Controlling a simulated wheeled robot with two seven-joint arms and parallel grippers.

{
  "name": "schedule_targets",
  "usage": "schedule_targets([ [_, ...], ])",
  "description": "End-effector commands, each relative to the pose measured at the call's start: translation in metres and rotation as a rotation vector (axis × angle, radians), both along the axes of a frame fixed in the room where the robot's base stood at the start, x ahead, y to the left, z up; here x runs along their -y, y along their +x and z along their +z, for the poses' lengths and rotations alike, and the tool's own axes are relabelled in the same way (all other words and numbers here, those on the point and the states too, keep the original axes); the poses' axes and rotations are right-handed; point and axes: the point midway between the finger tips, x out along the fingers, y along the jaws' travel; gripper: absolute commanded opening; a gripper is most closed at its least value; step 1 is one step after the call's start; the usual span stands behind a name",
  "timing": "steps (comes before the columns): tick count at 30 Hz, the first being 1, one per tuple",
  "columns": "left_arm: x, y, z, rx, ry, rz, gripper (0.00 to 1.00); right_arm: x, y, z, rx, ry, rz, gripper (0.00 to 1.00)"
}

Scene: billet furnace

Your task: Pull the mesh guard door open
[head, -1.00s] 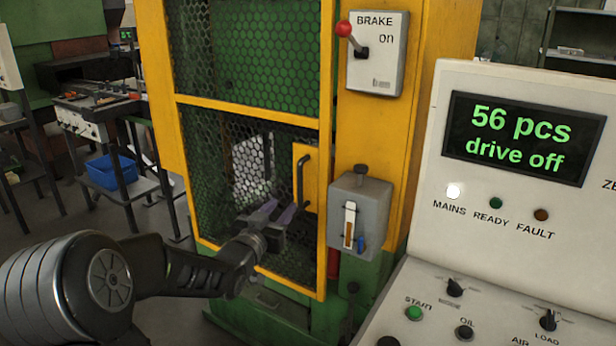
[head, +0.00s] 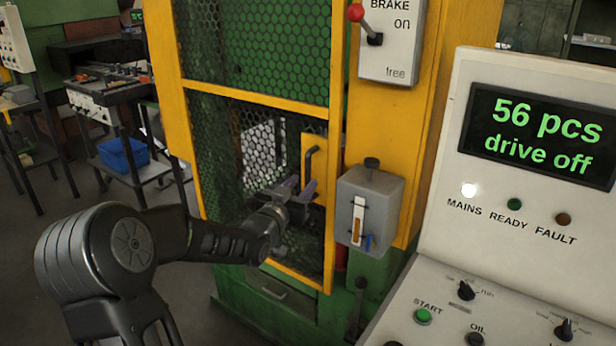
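The mesh guard door (head: 255,102) has a yellow frame and black mesh, and it looks shut against the yellow and green machine. Its dark bar handle (head: 309,163) stands upright on a yellow plate at the door's right side. My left gripper (head: 299,188) is at the handle's lower end, in front of the door. Its purple-padded fingers are apart, one on each side of the handle's lower end as seen here. I cannot tell whether they touch it. My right gripper is not in view.
A grey box with a small lever (head: 371,205) sticks out just right of the door. Above it is the brake panel (head: 389,55) with a red-knobbed lever. A control console (head: 450,190) fills the right. A workbench with a blue bin (head: 123,155) stands at left.

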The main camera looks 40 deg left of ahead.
Motion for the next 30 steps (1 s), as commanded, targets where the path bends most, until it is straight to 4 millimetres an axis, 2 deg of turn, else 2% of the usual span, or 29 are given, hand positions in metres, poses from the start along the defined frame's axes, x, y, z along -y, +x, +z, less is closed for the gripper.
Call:
schedule_targets([
  [3,-0.003,0.019,0.001,0.001,-0.004,-0.001,0.36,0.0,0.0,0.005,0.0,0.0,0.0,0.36],
  [8,-0.008,0.036,0.001,0.0,-0.002,-0.001,0.36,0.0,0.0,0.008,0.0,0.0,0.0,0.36],
  [18,-0.009,0.041,0.0,0.0,0.0,0.0,0.36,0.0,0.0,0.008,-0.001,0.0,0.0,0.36],
  [30,-0.009,0.041,0.0,0.0,0.0,0.0,0.04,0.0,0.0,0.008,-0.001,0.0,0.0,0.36],
])
